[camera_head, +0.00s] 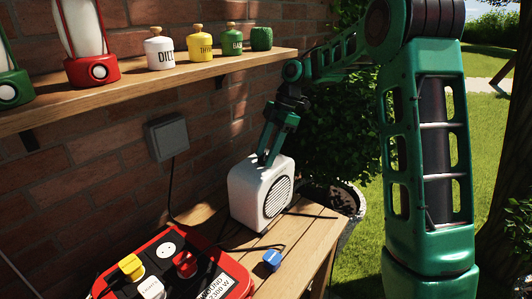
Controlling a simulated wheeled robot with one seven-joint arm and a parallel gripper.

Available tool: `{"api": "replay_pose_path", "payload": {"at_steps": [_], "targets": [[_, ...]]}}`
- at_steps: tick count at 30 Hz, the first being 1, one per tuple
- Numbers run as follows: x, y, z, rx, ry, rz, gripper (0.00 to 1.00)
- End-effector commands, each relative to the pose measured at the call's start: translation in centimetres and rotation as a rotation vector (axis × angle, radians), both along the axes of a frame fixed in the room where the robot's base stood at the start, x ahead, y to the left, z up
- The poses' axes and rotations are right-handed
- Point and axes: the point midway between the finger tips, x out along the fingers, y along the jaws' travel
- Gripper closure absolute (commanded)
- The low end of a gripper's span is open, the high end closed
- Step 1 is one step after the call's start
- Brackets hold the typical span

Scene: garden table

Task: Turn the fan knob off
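The fan is a white box (248,181) with a round dark grille (278,197) on its right-facing side. It stands upright on the wooden table against the brick wall. My gripper (267,162) points down at the top of the fan, with its fingertips at or just above the top face. The fan's knob is not visible; the fingers cover part of the top. The fingers are small here, and I cannot tell whether they are apart or closed on something.
A red power box (215,262) with yellow, white and red plugs sits at the front left. A blue plug (272,260) lies on the table (309,240). A shelf (200,78) with lanterns and labelled jars hangs above left. A grey wall box (168,136) has a hanging cable. A bush stands behind the fan.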

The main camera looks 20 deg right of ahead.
Motion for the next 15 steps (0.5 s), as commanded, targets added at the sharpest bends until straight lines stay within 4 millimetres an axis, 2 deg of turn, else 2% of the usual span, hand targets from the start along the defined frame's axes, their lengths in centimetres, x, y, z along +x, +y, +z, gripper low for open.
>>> {"api": "replay_pose_path", "payload": {"at_steps": [10, 15], "targets": [[-0.1, 0.0, 0.3, 0.001, 0.000, 0.003, 0.51], [0.1, -0.7, 1.8, 0.001, -0.002, 0.003, 0.51]]}}
